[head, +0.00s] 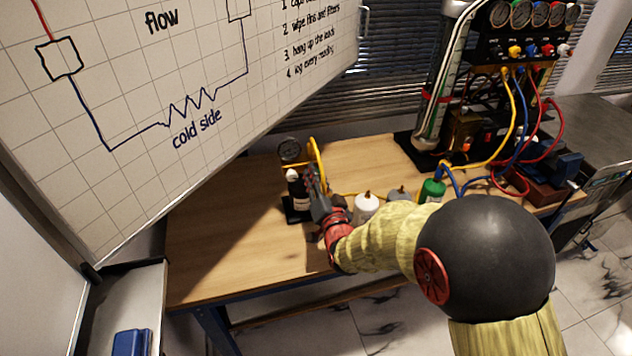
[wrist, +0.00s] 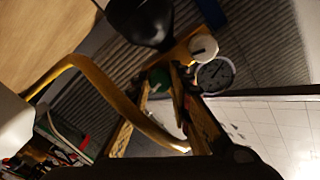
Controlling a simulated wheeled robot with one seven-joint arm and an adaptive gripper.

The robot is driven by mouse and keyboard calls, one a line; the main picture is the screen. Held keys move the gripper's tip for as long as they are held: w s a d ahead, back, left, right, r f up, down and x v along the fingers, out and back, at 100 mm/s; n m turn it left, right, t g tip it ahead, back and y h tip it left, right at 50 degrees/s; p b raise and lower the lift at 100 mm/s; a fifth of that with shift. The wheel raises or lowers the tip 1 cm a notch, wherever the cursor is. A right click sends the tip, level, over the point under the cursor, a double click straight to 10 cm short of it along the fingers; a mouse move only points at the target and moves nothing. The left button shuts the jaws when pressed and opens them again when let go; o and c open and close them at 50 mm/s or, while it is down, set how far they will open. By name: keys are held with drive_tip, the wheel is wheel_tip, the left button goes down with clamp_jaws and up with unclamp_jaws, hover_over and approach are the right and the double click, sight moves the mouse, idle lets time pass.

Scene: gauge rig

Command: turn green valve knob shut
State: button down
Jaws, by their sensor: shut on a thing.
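The green valve knob (wrist: 158,79) shows in the wrist view between my fingertips, partly covered by them. My gripper (head: 312,180) reaches the small gauge rig from the right in the head view; its fingers also show in the wrist view (wrist: 163,84), closed on the knob. The knob is hidden in the head view. A round dial gauge (head: 290,150) tops the rig and shows beside the fingers in the wrist view (wrist: 214,75). A white knob (wrist: 203,47) sits close to the green one. The knob's turn angle cannot be told.
A yellow hose (head: 318,155) loops beside the rig and crosses in front of my fingers in the wrist view. A white bottle (head: 366,206), a grey one (head: 398,194) and a green one (head: 432,190) stand on the wooden bench (head: 230,235). The bench's left part is clear.

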drive_tip(key=shift+m+b, duration=0.45)
drive_tip(key=shift+m, duration=0.35)
drive_tip(key=c, duration=1.7)
unclamp_jaws()
drive_tip(key=shift+o, duration=0.4)
drive_tip(key=v, duration=1.2)
drive_tip(key=shift+f, duration=0.1)
